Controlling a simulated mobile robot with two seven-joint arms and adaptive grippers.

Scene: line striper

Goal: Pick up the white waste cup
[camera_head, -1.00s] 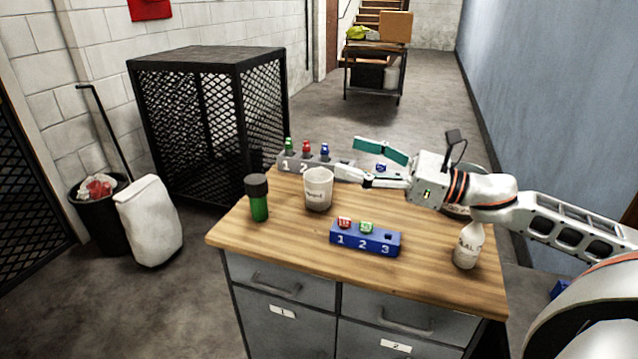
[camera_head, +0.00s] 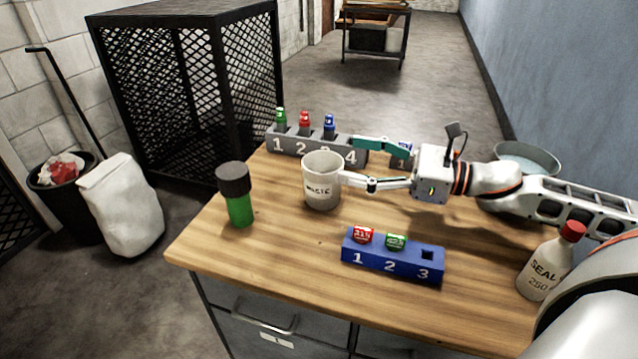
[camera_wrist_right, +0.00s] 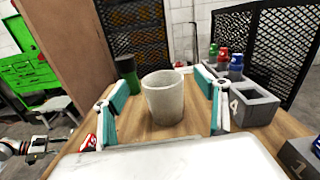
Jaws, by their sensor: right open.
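The white waste cup (camera_head: 322,182) stands upright on the wooden table, with dark lettering on its side. My right gripper (camera_head: 358,162) is open and reaches in from the right, its fingertips close to the cup's right side. In the right wrist view the cup (camera_wrist_right: 163,97) stands ahead between the two teal-padded fingers (camera_wrist_right: 160,100), with space on both sides. Whether a fingertip touches it I cannot tell.
A grey numbered rack (camera_head: 310,147) with green, red and blue caps stands behind the cup. A green jar (camera_head: 238,205) is to its left. A blue numbered block (camera_head: 392,262) is in front, and a white bottle (camera_head: 545,268) stands at the right. A metal bowl (camera_head: 527,158) is at the back right.

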